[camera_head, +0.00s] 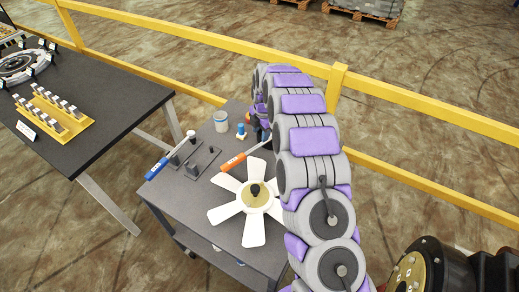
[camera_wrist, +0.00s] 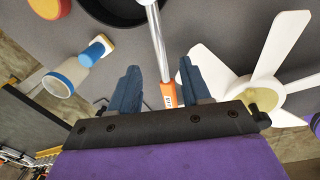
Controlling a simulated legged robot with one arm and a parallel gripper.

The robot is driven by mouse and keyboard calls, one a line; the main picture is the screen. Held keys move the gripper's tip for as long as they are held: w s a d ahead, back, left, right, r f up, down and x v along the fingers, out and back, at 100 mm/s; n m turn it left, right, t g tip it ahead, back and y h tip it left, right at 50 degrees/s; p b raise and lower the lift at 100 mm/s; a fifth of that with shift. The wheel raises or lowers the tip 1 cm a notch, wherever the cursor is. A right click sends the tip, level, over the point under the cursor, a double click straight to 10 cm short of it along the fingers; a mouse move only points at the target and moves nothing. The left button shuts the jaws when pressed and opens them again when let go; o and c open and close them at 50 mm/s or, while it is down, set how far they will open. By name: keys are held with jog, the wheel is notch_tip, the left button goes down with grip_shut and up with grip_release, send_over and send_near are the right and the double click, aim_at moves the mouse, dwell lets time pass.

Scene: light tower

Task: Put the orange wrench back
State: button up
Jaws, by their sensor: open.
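The orange wrench (camera_head: 233,161) lies on the grey cart top, its orange handle toward the fan and its metal shaft running up toward my gripper. In the wrist view its silver shaft (camera_wrist: 156,38) runs up between my fingers, and the orange handle (camera_wrist: 168,94) shows between them, close to the right finger. In the head view my arm hides most of the gripper and the shaft's far end. A dark holder (camera_head: 205,163) with upright posts stands left of the wrench.
A white fan (camera_head: 230,189) lies close in front of the wrench. A blue-handled tool (camera_head: 157,168) lies at the cart's left edge. A yellow rail (camera_head: 400,105) runs behind the cart; a black table (camera_head: 90,100) is left.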

aim_at(260, 144)
jog(key=f, duration=0.2)
jog(key=f+b, duration=0.1)
jog(key=f, duration=0.2)
jog(key=w+f+b, duration=0.1)
jog(key=f, duration=0.2)
jog(key=shift+a+f, duration=0.2)
jog(key=shift+a, duration=0.05)
grip_shut()
jog(key=shift+r, duration=0.1)
